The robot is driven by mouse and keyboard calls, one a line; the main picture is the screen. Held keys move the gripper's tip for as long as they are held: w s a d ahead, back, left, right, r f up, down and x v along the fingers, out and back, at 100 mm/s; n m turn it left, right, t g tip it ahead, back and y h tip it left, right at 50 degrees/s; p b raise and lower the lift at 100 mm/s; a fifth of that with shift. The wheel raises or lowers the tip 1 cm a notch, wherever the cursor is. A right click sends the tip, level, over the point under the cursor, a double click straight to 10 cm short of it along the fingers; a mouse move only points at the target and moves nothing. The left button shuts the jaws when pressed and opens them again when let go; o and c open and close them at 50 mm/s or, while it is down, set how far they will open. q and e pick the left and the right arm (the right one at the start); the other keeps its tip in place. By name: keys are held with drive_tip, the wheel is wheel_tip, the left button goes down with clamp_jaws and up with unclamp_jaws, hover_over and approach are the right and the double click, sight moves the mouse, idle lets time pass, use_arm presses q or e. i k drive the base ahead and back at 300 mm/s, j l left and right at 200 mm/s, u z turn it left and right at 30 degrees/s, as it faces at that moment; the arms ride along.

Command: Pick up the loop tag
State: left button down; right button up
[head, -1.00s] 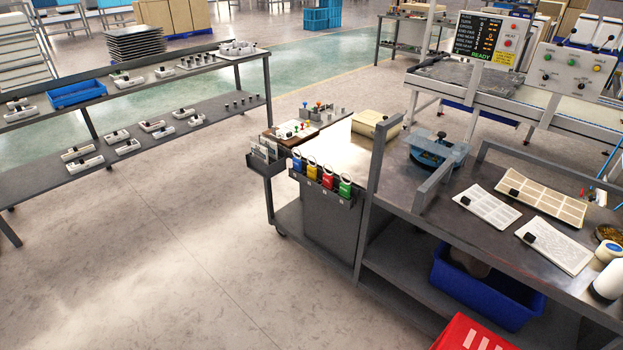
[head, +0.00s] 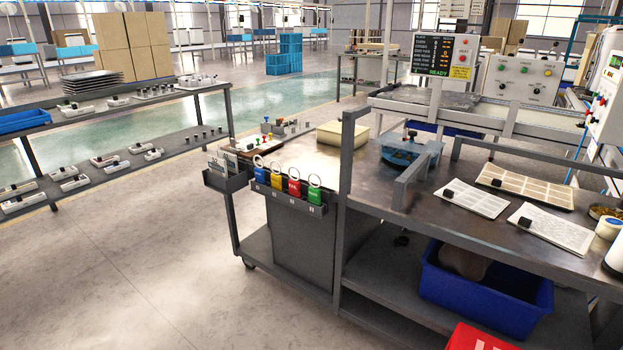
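Several coloured tags with ring loops on top stand in a dark rack (head: 290,198) on the side of a grey cart. From left to right they are a blue tag (head: 261,174), a yellow tag (head: 275,181), a red tag (head: 294,187) and a green tag (head: 314,195). The rings rise above the rack, and the tags' lower parts are hidden by it. I cannot tell which one is the loop tag. Neither of my grippers is in view.
A dark holder (head: 225,180) with grey cards hangs left of the rack. A grey post (head: 346,160) rises to its right. A workbench (head: 455,222) with a blue bin (head: 485,290) below stands at right. Open floor (head: 120,270) lies in front.

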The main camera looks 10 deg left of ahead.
sight(275, 180)
drive_tip(key=i+j+z, duration=0.2)
drive_tip(key=j, duration=0.15)
drive_tip(key=j+z, duration=0.15)
drive_tip(key=j, duration=0.2)
drive_tip(key=i+j+z, duration=0.2)
drive_tip(key=j, duration=0.2)
drive_tip(key=j+z, duration=0.15)
drive_tip(key=j, duration=0.25)
